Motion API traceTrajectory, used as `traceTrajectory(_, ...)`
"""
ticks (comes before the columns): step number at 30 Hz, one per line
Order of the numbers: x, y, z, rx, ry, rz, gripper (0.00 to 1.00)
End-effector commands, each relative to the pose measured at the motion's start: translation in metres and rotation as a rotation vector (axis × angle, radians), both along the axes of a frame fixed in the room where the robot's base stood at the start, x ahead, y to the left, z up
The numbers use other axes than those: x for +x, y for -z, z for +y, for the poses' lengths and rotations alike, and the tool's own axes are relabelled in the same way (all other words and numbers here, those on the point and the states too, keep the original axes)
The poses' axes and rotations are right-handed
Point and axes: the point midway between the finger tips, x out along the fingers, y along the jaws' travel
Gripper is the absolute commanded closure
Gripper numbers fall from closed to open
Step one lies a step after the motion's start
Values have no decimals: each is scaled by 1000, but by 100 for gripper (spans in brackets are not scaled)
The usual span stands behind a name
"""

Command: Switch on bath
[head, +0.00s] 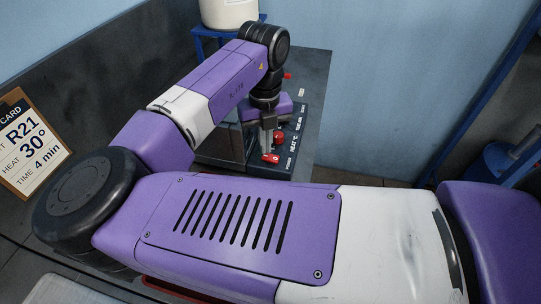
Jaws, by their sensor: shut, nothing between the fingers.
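The bath (222,151) is a metal-sided unit on the dark bench, with a black control panel (294,147) on its right side. The panel carries white lettering, including a heat label, and red controls. A red switch (270,158) sits at the panel's near end, and a red knob (280,138) sits farther back. My gripper (267,152) is shut and empty, pointing down at the red switch. Its fingertips are at or just above the switch; I cannot tell whether they touch. My gripper and arm hide part of the bath and panel.
A card (33,143) on a clipboard at the left reads R21, heat 30°, time 4 min. A white container (229,13) stands on a blue stand behind the bench. The bare dark bench top (318,95) lies right of the panel. A blue wall is behind.

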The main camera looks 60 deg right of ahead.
Motion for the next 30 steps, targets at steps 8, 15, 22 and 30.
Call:
traceTrajectory(8,0,0,0,0,0,0,100)
traceTrajectory(15,0,1,0,0,0,0,100)
traceTrajectory(22,0,4,0,0,0,0,100)
traceTrajectory(30,0,8,0,0,0,0,100)
